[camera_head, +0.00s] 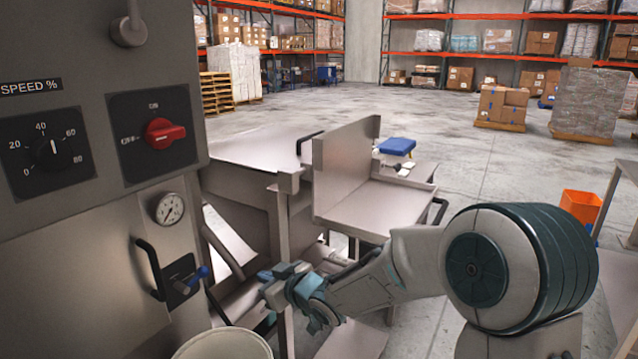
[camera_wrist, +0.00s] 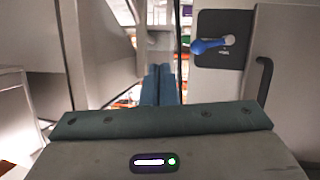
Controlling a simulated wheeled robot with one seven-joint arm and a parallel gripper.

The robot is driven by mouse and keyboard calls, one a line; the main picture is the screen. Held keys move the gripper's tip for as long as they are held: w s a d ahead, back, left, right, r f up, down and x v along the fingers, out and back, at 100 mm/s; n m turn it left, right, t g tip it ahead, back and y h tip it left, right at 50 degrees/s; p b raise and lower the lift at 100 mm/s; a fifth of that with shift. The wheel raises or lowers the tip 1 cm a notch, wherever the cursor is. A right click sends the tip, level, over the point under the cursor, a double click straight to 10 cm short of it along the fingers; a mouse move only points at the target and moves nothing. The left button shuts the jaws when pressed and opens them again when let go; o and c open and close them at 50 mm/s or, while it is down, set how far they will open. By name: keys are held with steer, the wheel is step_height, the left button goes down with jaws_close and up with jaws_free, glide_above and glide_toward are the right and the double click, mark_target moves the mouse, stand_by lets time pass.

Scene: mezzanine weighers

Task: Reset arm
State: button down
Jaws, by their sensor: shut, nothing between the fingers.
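My arm reaches from the lower right of the head view toward the machine cabinet (camera_head: 90,245) on the left. My gripper (camera_head: 268,277) is beside the cabinet's front, right of a small valve with a blue lever (camera_head: 197,276). The gripper is shut and empty. In the wrist view its two teal fingers (camera_wrist: 160,86) lie side by side and point away from the camera. The blue lever (camera_wrist: 208,46) shows there on its dark plate, right of the fingers and apart from them.
The cabinet carries a red rotary switch (camera_head: 163,133), a speed dial (camera_head: 50,150) and a gauge (camera_head: 170,208). A metal tray (camera_head: 375,208) stands behind my forearm. A pale round container (camera_head: 222,345) is below the gripper. An orange bin (camera_head: 580,205) stands right. Open floor lies beyond.

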steer(key=s+d+r+m+h+p, duration=0.2)
steer(key=s+d+h, duration=0.1)
steer(key=d, duration=0.4)
steer(key=s+d+r+m+g+h+p, duration=0.1)
steer(key=s+d+r+m+h+p, duration=0.2)
steer(key=d, duration=0.4)
steer(key=s+d+r+m+h+p, duration=0.1)
steer(key=s+d+r+h, duration=0.1)
steer(key=d+h, duration=0.35)
steer(key=s+d+r+m+g+p, duration=0.2)
steer(key=s+d+g, duration=0.1)
steer(key=s, duration=0.6)
steer(key=s+d+r+m+g+p, duration=0.2)
steer(key=s+d, duration=0.4)
steer(key=s, duration=0.4)
steer(key=shift+s+m+g+y, duration=0.2)
steer(key=shift+m+g+y, duration=0.2)
steer(key=shift+m, duration=0.1)
